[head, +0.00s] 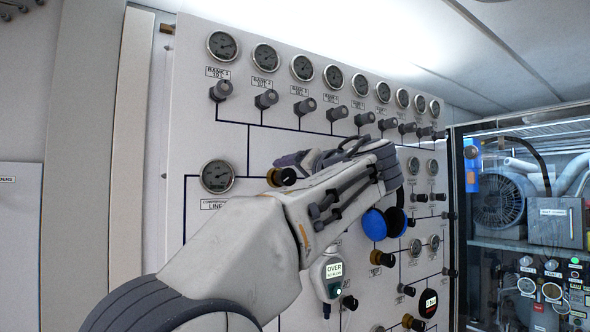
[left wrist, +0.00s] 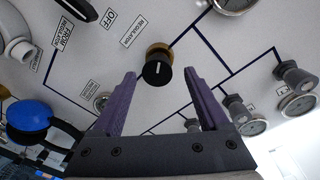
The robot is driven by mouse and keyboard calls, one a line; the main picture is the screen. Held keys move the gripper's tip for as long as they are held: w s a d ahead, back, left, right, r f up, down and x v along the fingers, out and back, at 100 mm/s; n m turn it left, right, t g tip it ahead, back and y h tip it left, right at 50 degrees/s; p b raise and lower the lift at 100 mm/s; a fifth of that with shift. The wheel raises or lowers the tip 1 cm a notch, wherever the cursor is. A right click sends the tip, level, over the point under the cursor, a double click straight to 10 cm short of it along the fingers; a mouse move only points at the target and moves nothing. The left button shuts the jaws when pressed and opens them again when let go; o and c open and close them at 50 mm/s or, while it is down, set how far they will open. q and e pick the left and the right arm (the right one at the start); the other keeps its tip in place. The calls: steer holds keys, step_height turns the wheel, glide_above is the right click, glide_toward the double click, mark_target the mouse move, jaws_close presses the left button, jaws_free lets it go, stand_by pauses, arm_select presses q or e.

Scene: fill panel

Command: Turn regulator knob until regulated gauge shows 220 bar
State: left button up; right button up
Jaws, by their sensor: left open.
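The regulator knob (left wrist: 157,72) is black with a brass collar and a white mark, beside a "REGULATOR" label in the left wrist view. A brass-collared black knob (head: 281,177), apparently the same one, shows in the head view just below my gripper. My left gripper (left wrist: 160,74) is open, its purple fingers on either side of the knob in the picture; contact cannot be told. In the head view the gripper (head: 291,160) is partly hidden by its own wrist. My right gripper is out of view.
A row of bank gauges (head: 302,68) with grey valve knobs (head: 304,107) runs along the panel top. A compressor line gauge (head: 217,176) is at left. A green-lit handheld device (head: 331,276) is below my arm.

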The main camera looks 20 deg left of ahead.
mark_target(290, 175)
arm_select(q)
steer(key=shift+p+x, duration=0.45)
steer(key=shift+x, duration=1.05)
steer(key=shift+w+d, duration=0.1)
steer(key=shift+w, duration=0.05)
steer(key=shift+c, duration=0.4)
jaws_close()
steer(key=shift+f+b, duration=0.15)
steer(key=shift+b, duration=0.6)
steer(key=shift+o, duration=0.4)
jaws_free()
